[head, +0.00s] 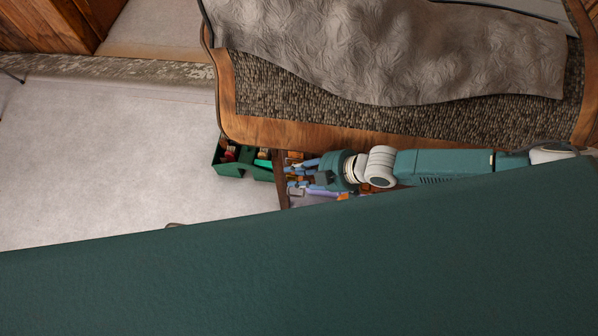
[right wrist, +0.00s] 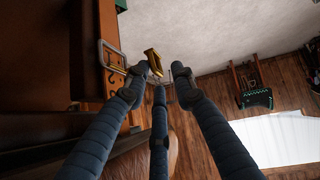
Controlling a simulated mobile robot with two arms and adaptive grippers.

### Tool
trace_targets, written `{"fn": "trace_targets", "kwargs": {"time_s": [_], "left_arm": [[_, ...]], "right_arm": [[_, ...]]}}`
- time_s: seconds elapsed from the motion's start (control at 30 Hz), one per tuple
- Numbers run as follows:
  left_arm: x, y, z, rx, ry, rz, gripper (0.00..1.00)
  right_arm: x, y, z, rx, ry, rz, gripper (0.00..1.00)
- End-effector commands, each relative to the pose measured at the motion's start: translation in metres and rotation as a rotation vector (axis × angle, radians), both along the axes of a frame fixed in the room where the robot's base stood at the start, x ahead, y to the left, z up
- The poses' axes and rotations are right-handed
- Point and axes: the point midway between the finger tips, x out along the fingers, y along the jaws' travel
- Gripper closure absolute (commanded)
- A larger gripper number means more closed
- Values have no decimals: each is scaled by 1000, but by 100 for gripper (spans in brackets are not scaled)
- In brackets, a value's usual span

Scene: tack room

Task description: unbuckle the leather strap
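My right gripper (head: 298,180) is at the front edge of the wooden table in the head view, among small orange and brown pieces. In the right wrist view its dark blue fingers (right wrist: 157,82) are spread, with a gap between the left and right tips. A silver rectangular buckle frame (right wrist: 101,56) lies on brown leather, probably the strap (right wrist: 108,22), beside the left fingertip. I cannot tell whether they touch. A small brass-coloured piece (right wrist: 153,62) shows near the middle fingertip; I cannot tell whether it is touched. My left gripper is not in view.
The wooden-edged table (head: 228,108) has a dark woven surface and a crumpled grey cloth (head: 400,50). A green box (head: 229,170) with small items sits left of my right gripper. Pale floor (head: 100,160) is open on the left.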

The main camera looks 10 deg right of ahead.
Motion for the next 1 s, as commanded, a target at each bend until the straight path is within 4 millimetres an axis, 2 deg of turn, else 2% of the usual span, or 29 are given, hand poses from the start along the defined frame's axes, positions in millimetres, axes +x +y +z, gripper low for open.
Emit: {"fn": "trace_targets", "kwargs": {"time_s": [0.27,0.7,1.0], "left_arm": [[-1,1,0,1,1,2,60],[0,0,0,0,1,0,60],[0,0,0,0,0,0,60]], "right_arm": [[-1,-8,5,-4,-2,-2,75],[-31,-61,65,-4,-2,-3,75],[-41,-76,83,-1,-2,-1,75]]}}
